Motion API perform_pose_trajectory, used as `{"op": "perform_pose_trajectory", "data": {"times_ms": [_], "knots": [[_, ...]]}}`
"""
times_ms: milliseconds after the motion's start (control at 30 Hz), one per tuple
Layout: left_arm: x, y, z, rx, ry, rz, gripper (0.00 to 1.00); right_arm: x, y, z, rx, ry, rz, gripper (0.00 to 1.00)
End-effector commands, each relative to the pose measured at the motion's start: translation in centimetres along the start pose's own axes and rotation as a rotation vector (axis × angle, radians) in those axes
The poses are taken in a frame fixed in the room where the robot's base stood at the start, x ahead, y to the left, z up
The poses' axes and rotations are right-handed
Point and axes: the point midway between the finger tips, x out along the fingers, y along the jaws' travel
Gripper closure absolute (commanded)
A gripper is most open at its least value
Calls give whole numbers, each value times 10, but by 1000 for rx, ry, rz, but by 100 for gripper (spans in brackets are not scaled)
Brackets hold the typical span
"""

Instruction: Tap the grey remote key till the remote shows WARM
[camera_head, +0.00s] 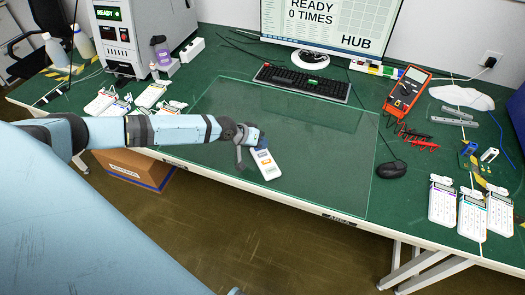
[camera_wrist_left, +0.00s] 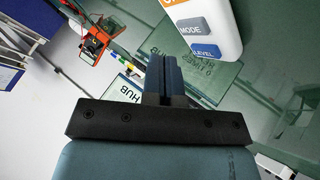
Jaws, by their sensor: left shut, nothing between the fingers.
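The white remote (camera_head: 267,171) lies on the clear glass sheet near the table's front edge. In the left wrist view the remote (camera_wrist_left: 223,42) shows a grey key (camera_wrist_left: 192,26) marked MODE, a blue key (camera_wrist_left: 205,51) marked LEVEL and part of an orange area at the frame's top edge. The remote's display text cannot be read in either view. My left gripper (camera_head: 257,142) is at the remote's far end, shut and empty. In the left wrist view the shut fingers (camera_wrist_left: 163,62) appear just beside the keys; contact cannot be told. My right gripper is not in view.
A black keyboard (camera_head: 302,84) and a monitor (camera_head: 330,22) reading READY, 0 TIMES, HUB stand behind. A black mouse (camera_head: 391,169) and a red multimeter (camera_head: 407,92) are at right. Several white handheld devices lie at both table ends. The glass around the remote is clear.

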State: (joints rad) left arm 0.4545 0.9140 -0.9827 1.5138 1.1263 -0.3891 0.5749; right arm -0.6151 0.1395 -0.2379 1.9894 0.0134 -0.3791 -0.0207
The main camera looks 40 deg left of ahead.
Motion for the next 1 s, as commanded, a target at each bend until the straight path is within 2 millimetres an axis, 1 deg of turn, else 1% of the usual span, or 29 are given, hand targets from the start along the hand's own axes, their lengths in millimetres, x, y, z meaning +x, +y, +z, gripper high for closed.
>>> {"op": "perform_pose_trajectory", "data": {"times_ms": [33,133,567,1000], "knots": [[6,-4,4,0,1,0,100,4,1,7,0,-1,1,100],[9,-6,6,1,1,1,100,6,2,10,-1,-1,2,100],[10,-6,7,1,0,1,100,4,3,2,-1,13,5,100],[10,-7,7,0,0,1,100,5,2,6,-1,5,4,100]]}}
